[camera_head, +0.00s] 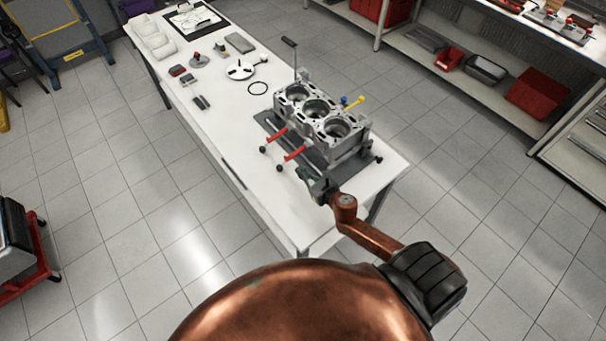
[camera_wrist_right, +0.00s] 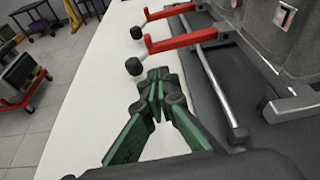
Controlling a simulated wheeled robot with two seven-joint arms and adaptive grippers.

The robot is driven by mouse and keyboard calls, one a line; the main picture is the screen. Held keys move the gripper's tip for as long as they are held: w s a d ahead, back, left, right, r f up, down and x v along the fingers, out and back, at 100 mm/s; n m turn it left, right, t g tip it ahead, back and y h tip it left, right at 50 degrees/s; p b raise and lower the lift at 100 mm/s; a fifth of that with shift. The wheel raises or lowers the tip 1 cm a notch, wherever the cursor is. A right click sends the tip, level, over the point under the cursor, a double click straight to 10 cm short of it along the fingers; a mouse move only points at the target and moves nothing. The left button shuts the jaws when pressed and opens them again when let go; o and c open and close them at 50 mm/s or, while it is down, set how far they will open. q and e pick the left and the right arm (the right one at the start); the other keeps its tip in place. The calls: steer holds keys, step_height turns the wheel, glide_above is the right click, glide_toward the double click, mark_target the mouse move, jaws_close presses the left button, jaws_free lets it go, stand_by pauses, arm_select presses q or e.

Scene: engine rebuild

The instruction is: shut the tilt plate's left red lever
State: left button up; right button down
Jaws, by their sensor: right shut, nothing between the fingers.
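The tilt plate (camera_head: 268,122) is a dark plate on the white table, under a grey engine block (camera_head: 322,122). Two red levers with black knobs stick out from its near-left side. The left red lever (camera_head: 277,135) is the farther one; it also shows at the top of the right wrist view (camera_wrist_right: 170,12). The other red lever (camera_head: 295,154) is nearer and shows below it in the right wrist view (camera_wrist_right: 185,41). My right gripper (camera_wrist_right: 158,82) is shut and empty, just short of the nearer lever's knob, apart from both levers. My left gripper is not in view.
A yellow-tipped and a blue-tipped part (camera_head: 358,102) stick out behind the block. The table's left strip beside the levers is mostly clear.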

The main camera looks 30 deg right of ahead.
mark_target(293, 171)
steer(key=x, duration=0.6)
steer(key=shift+f, duration=0.1)
steer(key=shift+w, duration=0.1)
